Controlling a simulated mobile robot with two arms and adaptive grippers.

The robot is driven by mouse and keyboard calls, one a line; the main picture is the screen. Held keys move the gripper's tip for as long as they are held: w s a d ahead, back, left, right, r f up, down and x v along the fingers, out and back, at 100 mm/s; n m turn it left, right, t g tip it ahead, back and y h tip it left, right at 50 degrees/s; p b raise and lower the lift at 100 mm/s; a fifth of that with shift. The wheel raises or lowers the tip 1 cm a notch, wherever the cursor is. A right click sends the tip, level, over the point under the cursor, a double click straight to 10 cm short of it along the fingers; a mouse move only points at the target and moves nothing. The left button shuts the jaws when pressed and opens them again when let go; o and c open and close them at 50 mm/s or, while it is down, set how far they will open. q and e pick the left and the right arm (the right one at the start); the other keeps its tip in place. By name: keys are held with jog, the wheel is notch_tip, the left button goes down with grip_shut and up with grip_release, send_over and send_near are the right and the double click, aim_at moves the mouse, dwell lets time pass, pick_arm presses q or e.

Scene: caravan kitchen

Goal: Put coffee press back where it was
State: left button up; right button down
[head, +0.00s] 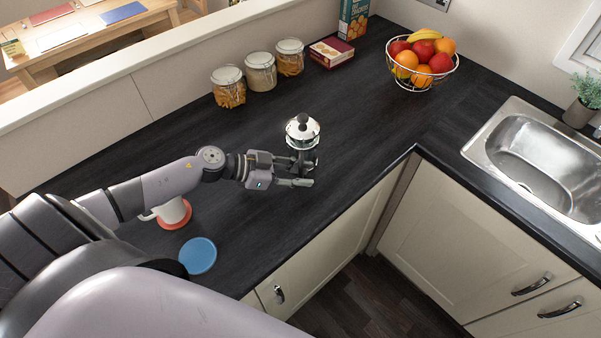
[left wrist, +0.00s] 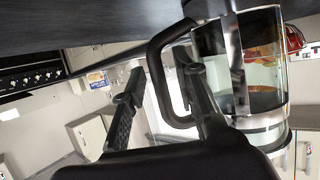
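The coffee press (head: 303,133) stands upright on the dark counter, with a shiny lid and black knob. Its lower part is largely hidden behind my left gripper (head: 300,172) in the head view. One finger is inside the handle loop and the other outside, with a visible gap. My right gripper is not in view.
A white mug (head: 172,211) sits on a red coaster (head: 176,225), partly behind my arm; a blue coaster (head: 198,256) is nearby. Jars (head: 260,72), a red box (head: 331,52), a carton (head: 353,18) and a fruit basket (head: 421,62) stand behind. A sink (head: 540,155) is right.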

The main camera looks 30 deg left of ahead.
pick_arm(q)
jog(key=shift+r, duration=0.15)
jog(key=shift+s+a, duration=0.2)
jog(key=shift+a, duration=0.05)
jog(key=b+v, duration=0.1)
jog(key=v, duration=1)
jog(key=shift+a+r+b, duration=0.15)
jog(key=shift+r+b, duration=0.05)
jog(key=shift+b, duration=0.15)
jog(key=shift+s, duration=0.1)
